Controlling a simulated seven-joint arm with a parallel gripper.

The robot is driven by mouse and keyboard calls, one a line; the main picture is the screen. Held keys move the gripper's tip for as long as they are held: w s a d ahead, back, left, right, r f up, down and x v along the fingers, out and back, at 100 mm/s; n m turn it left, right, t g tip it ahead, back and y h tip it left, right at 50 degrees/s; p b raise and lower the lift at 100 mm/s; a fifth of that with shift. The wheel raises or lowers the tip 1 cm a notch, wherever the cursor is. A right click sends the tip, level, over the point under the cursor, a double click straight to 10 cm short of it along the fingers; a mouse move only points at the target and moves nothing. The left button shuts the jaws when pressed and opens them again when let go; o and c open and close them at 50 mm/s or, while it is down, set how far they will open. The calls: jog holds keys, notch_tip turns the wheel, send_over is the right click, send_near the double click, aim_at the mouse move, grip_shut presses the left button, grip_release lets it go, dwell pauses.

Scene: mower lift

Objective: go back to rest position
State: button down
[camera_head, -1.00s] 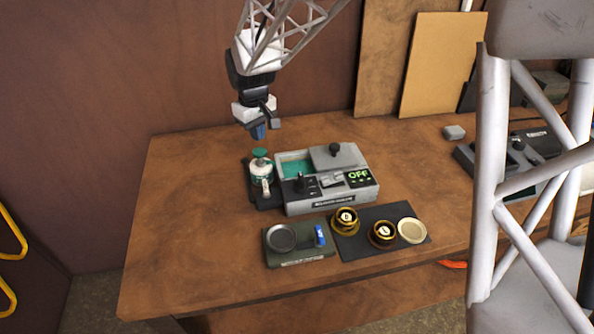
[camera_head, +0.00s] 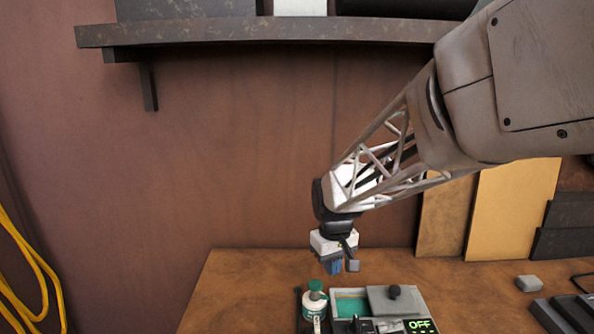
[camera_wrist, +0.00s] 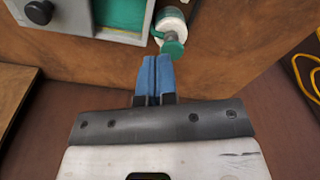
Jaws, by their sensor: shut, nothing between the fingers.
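My gripper (camera_head: 334,267) hangs above the back of the wooden table, over the bottle and the grey device. In the wrist view its blue fingers (camera_wrist: 152,75) are together, with nothing between them. The white bottle with a green top (camera_head: 315,300) stands on the table to the left of the grey device (camera_head: 385,305), below my gripper and apart from it. In the wrist view the green bottle top (camera_wrist: 173,48) lies just beyond the fingertips.
A dark shelf (camera_head: 270,32) runs along the wall above my arm. Boards (camera_head: 512,210) lean at the back right. A small grey block (camera_head: 529,283) lies on the table (camera_head: 245,290) at right. Yellow hose (camera_head: 30,265) hangs at left. The table's left part is clear.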

jog(key=s+d+r+m, duration=0.1)
jog(key=s+d+r, duration=0.1)
jog(key=s, duration=0.7)
jog(key=s+d+r+m+t, duration=0.1)
jog(key=s+d, duration=0.3)
jog(key=s, duration=0.5)
jog(key=s+d+r+m+t, duration=0.1)
jog(key=s+d+r+m, duration=0.2)
jog(key=s, duration=0.6)
jog(key=shift+d, duration=0.5)
jog(key=shift+w, duration=0.2)
jog(key=w+a+f+n, duration=0.1)
jog(key=w+a, duration=0.3)
jog(key=w, duration=0.6)
jog(key=w+a+f+n+g, duration=0.1)
jog(key=w+a, duration=0.4)
jog(key=w, duration=0.6)
jog(key=w+a+f+n+g, duration=0.1)
jog(key=w+a+f+n, duration=0.2)
jog(key=w, duration=0.7)
jog(key=shift+w+a+f+n, duration=0.2)
jog(key=shift+w+a+n, duration=0.2)
jog(key=shift+a+n, duration=0.25)
jog(key=shift+f, duration=0.15)
